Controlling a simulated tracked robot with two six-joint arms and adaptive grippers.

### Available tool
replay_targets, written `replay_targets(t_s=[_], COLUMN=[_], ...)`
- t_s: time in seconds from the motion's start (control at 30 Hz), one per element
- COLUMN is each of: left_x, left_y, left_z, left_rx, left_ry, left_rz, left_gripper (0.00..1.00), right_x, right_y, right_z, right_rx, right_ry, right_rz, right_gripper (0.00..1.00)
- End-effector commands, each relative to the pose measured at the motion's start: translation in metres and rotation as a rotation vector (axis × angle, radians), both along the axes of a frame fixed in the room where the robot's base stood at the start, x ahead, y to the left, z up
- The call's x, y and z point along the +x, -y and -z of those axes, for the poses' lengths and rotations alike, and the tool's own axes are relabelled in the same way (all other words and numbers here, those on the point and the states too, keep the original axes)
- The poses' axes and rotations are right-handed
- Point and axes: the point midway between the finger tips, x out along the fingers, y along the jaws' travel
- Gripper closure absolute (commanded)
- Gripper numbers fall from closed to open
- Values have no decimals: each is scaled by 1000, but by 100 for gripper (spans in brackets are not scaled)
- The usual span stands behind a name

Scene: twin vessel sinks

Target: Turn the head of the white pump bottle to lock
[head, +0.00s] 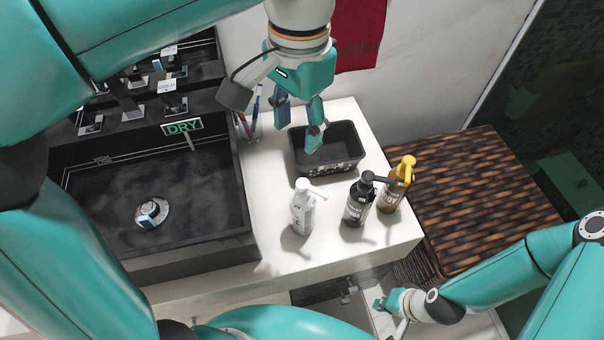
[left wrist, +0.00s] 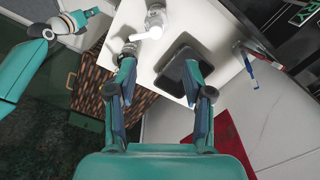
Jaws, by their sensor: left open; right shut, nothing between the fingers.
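The white pump bottle (head: 302,212) stands upright on the white counter, its nozzle pointing right in the head view. In the left wrist view the white pump bottle (left wrist: 155,17) is at the top, beyond the fingertips. My left gripper (head: 300,128) is open and empty, above the black tray and behind the bottle, apart from it. Its two spread fingers also show in the left wrist view (left wrist: 161,75). My right gripper (head: 382,304) is shut and empty, low at the right, below the counter's front edge.
A black pump bottle (head: 356,203) and an amber bottle with a yellow pump (head: 391,196) stand right of the white one. The black tray (head: 346,161) lies behind. A dark sink (head: 213,218) is at the left, a woven-top cabinet (head: 475,205) at the right.

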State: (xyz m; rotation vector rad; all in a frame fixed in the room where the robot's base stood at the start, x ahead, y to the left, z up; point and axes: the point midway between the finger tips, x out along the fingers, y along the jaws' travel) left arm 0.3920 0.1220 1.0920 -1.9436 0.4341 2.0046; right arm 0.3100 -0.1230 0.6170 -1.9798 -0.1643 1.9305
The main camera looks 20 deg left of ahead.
Motion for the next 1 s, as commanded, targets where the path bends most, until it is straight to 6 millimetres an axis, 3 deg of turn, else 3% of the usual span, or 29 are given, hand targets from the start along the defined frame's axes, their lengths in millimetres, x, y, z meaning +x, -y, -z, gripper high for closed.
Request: replay_targets(t_s=[0.2, 0.47, 0.67, 1.0], left_x=[-1, 0, 0, -1], left_y=[0, 6, 6, 5], left_z=[-15, -30, -5, 67], left_rx=[-13, -22, -21, -20], left_ry=[-1, 23, 19, 18], left_rz=[392, 536, 535, 533], left_gripper=[49, 49, 49, 49], right_x=[0, 0, 0, 0], right_y=[0, 0, 0, 0], right_z=[-3, -7, 1, 15], right_rx=[0, 0, 0, 0], right_ry=[0, 0, 0, 0], right_rz=[0, 0, 0, 0], right_gripper=[100, 100, 100, 100])
